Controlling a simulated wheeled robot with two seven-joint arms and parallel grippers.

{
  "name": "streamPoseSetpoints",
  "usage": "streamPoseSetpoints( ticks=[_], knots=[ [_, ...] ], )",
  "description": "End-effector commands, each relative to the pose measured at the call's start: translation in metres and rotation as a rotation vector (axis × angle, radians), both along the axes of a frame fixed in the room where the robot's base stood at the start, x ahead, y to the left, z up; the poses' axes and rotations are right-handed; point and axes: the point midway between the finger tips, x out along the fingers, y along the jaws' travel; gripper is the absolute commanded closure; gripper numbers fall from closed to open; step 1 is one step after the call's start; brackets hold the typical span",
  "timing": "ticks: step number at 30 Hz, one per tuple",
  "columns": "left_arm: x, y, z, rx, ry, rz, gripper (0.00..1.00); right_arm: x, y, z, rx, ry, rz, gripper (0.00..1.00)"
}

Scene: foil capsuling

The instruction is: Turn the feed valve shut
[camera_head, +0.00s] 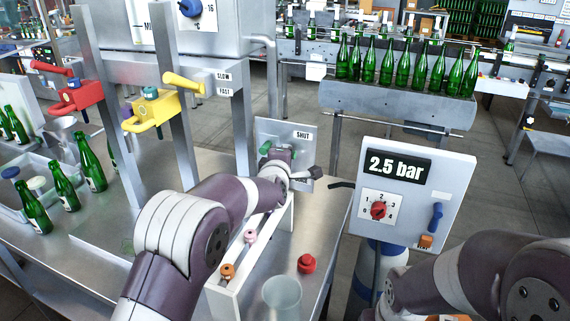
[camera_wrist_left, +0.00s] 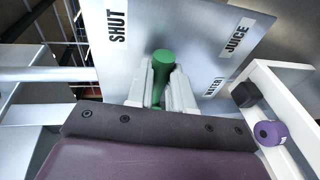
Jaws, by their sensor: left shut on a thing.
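The feed valve is a green handle (camera_wrist_left: 162,62) on a grey metal panel (camera_wrist_left: 200,35) labelled SHUT, JUICE and WATER. In the left wrist view the SHUT label (camera_wrist_left: 117,33) is at upper left, the JUICE label (camera_wrist_left: 236,41) at upper right and the WATER label (camera_wrist_left: 213,86) below it. My left gripper (camera_wrist_left: 160,82) has its two pale fingers closed on either side of the handle. In the head view a bit of the green handle (camera_head: 264,148) shows beside my left wrist, which hides most of the valve. My right gripper is out of view; only its arm shows.
A white rack (camera_head: 228,284) with small coloured knobs, a red knob (camera_head: 306,263) and a clear cup (camera_head: 282,296) are on the steel table near my left arm. A pressure box (camera_head: 455,200) reading 2.5 bar stands to the right. Green bottles (camera_head: 400,68) line the back conveyor.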

Motion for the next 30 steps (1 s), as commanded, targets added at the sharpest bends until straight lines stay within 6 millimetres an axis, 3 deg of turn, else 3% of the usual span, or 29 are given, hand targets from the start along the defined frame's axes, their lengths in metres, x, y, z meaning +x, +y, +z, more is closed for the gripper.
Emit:
streamPoseSetpoints(
  ticks=[14,15,17,26,30],
  knots=[
    [0.0,0.0,0.002,-0.015,0.004,0.001,1.0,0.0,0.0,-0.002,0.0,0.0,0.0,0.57],
    [0.0,0.0,0.002,-0.015,0.004,0.001,0.69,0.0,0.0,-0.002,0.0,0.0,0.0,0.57],
    [0.0,0.0,0.002,-0.014,0.004,0.001,0.53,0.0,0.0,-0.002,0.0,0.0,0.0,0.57],
    [-0.001,0.0,0.001,-0.012,0.005,0.001,0.53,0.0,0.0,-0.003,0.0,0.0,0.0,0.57],
    [-0.014,0.003,0.002,-0.013,0.003,0.001,0.53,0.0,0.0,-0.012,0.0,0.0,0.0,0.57]
  ],
)
